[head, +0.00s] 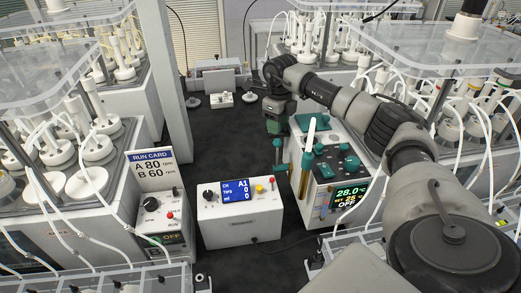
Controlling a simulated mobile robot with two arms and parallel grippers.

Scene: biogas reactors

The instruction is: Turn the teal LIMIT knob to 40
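The heating unit (325,198) has a teal-and-white body and stands right of centre. Its screen (350,194) reads 28.0, a SET line that looks like 25, and OFF. Teal knobs show on its sloped top, one (325,171) nearer the front and another (351,164) to its right. No LIMIT lettering or scale is readable, so I cannot tell which knob is LIMIT. My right gripper (279,121) hangs behind and left of the unit, apart from these knobs. Its fingers are too small and dark to tell open from shut. My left gripper is out of view.
A white rod (311,129) and a brass-coloured tube stand upright at the unit's left. A white control box (240,215) with a blue screen is left of it. A RUN CARD (152,169) reads A 80, B 60.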

